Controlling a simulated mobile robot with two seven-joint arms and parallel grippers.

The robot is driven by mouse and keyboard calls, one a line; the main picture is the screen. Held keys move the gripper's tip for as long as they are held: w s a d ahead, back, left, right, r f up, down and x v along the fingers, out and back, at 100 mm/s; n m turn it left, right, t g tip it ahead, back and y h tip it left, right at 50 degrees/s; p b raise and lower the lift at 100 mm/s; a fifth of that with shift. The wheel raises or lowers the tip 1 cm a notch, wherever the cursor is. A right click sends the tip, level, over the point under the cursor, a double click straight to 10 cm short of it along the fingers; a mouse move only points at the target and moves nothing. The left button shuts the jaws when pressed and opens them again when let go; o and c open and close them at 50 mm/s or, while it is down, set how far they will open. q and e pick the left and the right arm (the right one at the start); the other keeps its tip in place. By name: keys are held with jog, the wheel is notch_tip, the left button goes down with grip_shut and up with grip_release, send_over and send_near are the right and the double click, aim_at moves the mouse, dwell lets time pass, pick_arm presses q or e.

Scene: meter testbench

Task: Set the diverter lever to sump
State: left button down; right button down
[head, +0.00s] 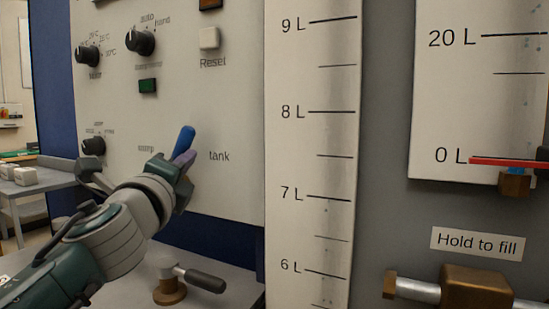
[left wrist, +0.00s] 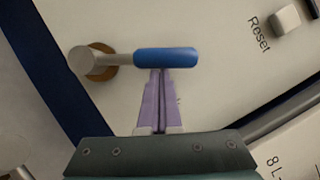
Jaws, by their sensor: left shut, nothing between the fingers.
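The diverter lever has a blue handle (head: 184,138) on the grey panel, between the "sump" label (head: 146,148) at left and the "tank" label (head: 219,156) at right. The handle points up and leans a little toward the tank side. In the left wrist view the blue handle (left wrist: 167,62) runs from a metal hub (left wrist: 88,60) on a brass base. My left gripper (head: 184,160) is shut and empty. Its purple fingertips (left wrist: 161,72) are at the handle's tank-side edge; whether they touch it is unclear. The hub is hidden behind my gripper in the head view. My right gripper is not seen.
Knobs (head: 140,42) and the Reset button (head: 209,38) are on the same panel. A litre scale (head: 310,150) stands right of it. Below, a valve with a dark handle (head: 206,280) sits on the bench. A brass "Hold to fill" valve (head: 476,286) is at lower right.

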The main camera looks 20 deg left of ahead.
pick_arm(q)
jog(key=a+r+n+g+h+p, duration=0.1)
jog(key=a+r+n+g+p, duration=0.2)
jog(key=a+n+p, duration=0.6)
jog(key=shift+w+n+g+p, duration=0.35)
jog(key=shift+g+p, duration=0.15)
jog(key=shift+p, duration=2.95)
jog(key=shift+a, duration=0.2)
jog(key=shift+r, duration=0.1)
